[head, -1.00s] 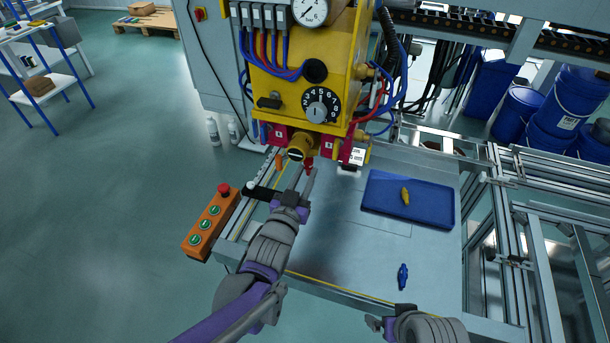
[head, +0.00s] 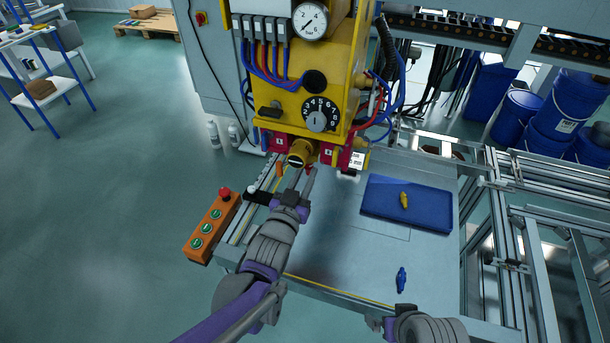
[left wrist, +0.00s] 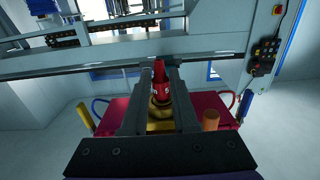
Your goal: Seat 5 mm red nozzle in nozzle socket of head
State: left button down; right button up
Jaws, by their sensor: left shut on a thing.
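The yellow head (head: 290,95) hangs over the bench, with a brass round part (head: 300,151) low on its front. My left gripper (head: 304,176) is just below this part, shut on the red nozzle. In the left wrist view the red nozzle (left wrist: 159,74) stands between the two fingers (left wrist: 160,100), marked with a 5. A brass ring (left wrist: 160,113) shows right behind its wide end; I cannot tell whether they touch. In the head view the nozzle is mostly hidden by the fingers. My right gripper (head: 385,325) is at the bottom edge, over the bench front, its opening unclear.
A blue tray (head: 437,222) with a yellow nozzle (head: 404,200) lies on the bench right of the head. A blue nozzle (head: 401,279) lies on the bare bench. An orange button box (head: 210,230) is at the left edge. Metal rails stand at right.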

pick_arm(q)
jog(key=shift+r, duration=0.25)
jog(key=c, duration=0.6)
grip_release()
jog(key=s+a+f+n+g+y+p, duration=0.1)
jog(key=s+a+g+p, duration=0.3)
jog(key=s, duration=0.9)
jog(key=s+a+f+n+g+y+p, duration=0.2)
jog(key=s+a+g, duration=0.5)
jog(key=s+a, duration=0.6)
jog(key=shift+s+f+g+y+p, duration=0.4)
jog(key=shift+f+y+p, duration=0.15)
jog(key=shift+y+p, duration=0.6)
